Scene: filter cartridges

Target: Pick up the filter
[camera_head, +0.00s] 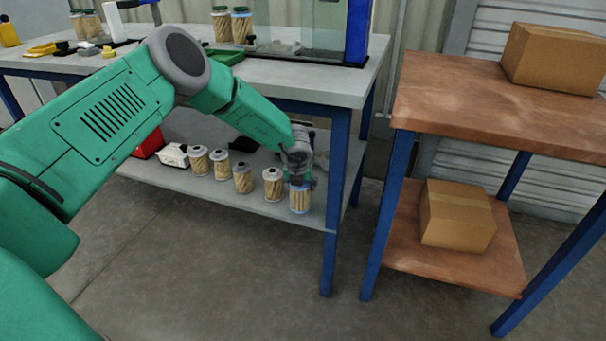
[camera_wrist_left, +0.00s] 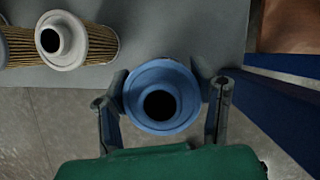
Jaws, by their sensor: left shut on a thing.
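A blue-capped filter (camera_head: 300,199) with a tan pleated body stands at the right end of the lower shelf, near the shelf's front edge. My left gripper (camera_head: 299,182) reaches down onto it from above and is shut on it. In the left wrist view the filter's blue ring top with a dark hole (camera_wrist_left: 161,97) sits between the two fingers of my left gripper (camera_wrist_left: 163,105). The filter looks upright; whether its base touches the shelf is hard to tell. My right gripper is not in view.
Several white-capped filters (camera_head: 272,184) stand in a row to the left on the lower shelf (camera_head: 255,208). A blue table leg (camera_head: 335,200) is close on the right. A wooden table (camera_head: 480,100) holds cardboard boxes (camera_head: 555,58). Floor in front is clear.

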